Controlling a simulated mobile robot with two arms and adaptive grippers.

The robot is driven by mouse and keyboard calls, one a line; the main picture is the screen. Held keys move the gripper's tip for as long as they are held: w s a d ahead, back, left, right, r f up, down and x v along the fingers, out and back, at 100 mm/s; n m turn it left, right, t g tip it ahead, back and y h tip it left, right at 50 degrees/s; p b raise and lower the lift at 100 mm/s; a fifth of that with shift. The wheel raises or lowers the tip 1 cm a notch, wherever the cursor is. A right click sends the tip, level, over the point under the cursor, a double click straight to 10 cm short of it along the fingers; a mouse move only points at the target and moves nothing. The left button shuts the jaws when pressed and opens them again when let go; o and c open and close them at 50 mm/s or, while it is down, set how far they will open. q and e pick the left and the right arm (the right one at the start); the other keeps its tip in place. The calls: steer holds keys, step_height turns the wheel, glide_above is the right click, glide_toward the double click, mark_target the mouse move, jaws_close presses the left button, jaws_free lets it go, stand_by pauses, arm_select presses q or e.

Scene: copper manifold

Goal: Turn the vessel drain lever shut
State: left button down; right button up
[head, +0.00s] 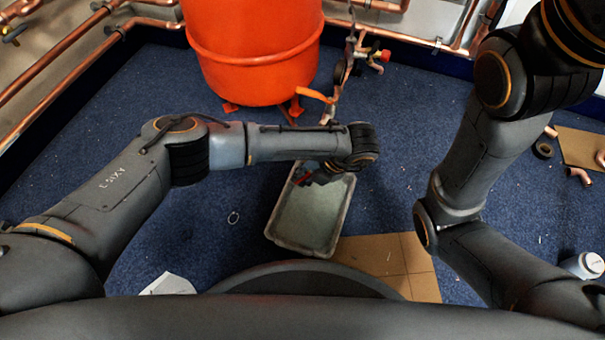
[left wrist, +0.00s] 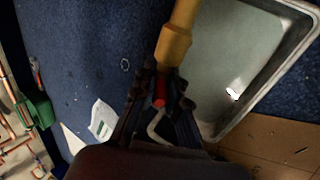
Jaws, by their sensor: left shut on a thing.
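The orange-red vessel (head: 255,55) stands on the blue floor at the back. My left gripper (head: 308,180) is low over the grey tray (head: 345,215), with a bit of red at its fingers. In the left wrist view, my left gripper (left wrist: 160,88) is shut on a red lever (left wrist: 159,96). The lever is beside a brass-coloured drain fitting (left wrist: 174,45), seen near the tray (left wrist: 285,75). I cannot tell the lever's exact angle, as the fingers cover much of it. My right arm is at the right of the head view; its gripper is not visible.
An orange lever (head: 315,95) and copper pipework stand behind my left wrist. More copper pipes run along the walls. A cardboard sheet (head: 422,270) lies beside the tray. Loose fittings lie at the right. The blue floor left of the tray is mostly clear.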

arm_select(q)
steer(key=shift+y, duration=0.6)
steer(key=c, duration=1.4)
jaws_free()
steer(key=v, duration=1.2)
steer(key=shift+s, duration=0.2)
